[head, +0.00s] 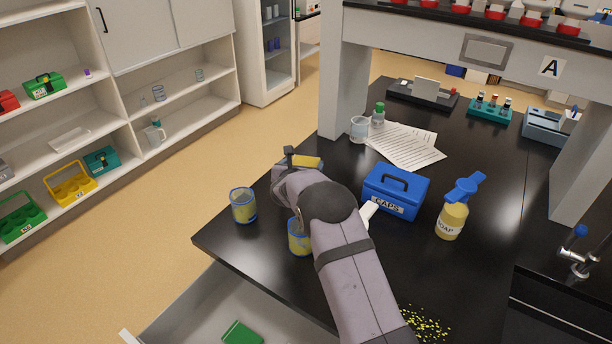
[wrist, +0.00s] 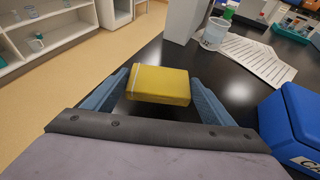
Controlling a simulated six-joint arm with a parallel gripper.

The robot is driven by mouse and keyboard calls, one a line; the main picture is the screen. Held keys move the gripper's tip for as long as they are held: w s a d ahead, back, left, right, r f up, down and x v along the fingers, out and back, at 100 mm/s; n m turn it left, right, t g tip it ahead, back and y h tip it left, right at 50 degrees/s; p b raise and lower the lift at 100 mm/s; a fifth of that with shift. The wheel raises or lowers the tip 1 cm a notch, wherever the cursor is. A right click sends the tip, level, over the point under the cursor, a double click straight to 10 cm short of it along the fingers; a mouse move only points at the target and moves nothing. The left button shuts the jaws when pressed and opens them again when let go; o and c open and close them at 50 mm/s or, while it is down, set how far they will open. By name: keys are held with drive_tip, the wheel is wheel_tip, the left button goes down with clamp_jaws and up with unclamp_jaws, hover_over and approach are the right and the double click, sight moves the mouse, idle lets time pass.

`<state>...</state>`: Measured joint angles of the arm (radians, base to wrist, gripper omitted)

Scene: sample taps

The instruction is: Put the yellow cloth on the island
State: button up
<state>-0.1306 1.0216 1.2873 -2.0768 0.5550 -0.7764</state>
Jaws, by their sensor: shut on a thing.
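The yellow cloth (head: 308,163) is a folded, block-like bundle in my gripper (head: 300,160), near the left edge of the black island top (head: 300,265). In the wrist view the cloth (wrist: 158,85) sits between the two blue fingers of my gripper (wrist: 160,80), which are shut on it. The cloth appears above the black surface; I cannot tell how high. My arm hides part of the island in the head view.
Two blue-rimmed cups (head: 243,206) (head: 299,238) stand left of my arm. A blue CAPS box (head: 395,192), a soap bottle (head: 452,220), papers (head: 405,147) and a beaker (head: 359,129) stand to the right. Yellow bits (head: 428,322) lie near the front. An open drawer (head: 200,315) juts out.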

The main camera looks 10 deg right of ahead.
drive_tip(key=shift+f+p, duration=0.55)
drive_tip(key=shift+f, duration=1.5)
drive_tip(key=shift+f, duration=0.15)
drive_tip(key=o, duration=1)
drive_tip(key=shift+r, duration=0.2)
drive_tip(key=shift+s, duration=0.1)
drive_tip(key=shift+b+v, duration=1.4)
drive_tip(key=shift+v, duration=2.3)
drive_tip(key=shift+a+f, duration=0.1)
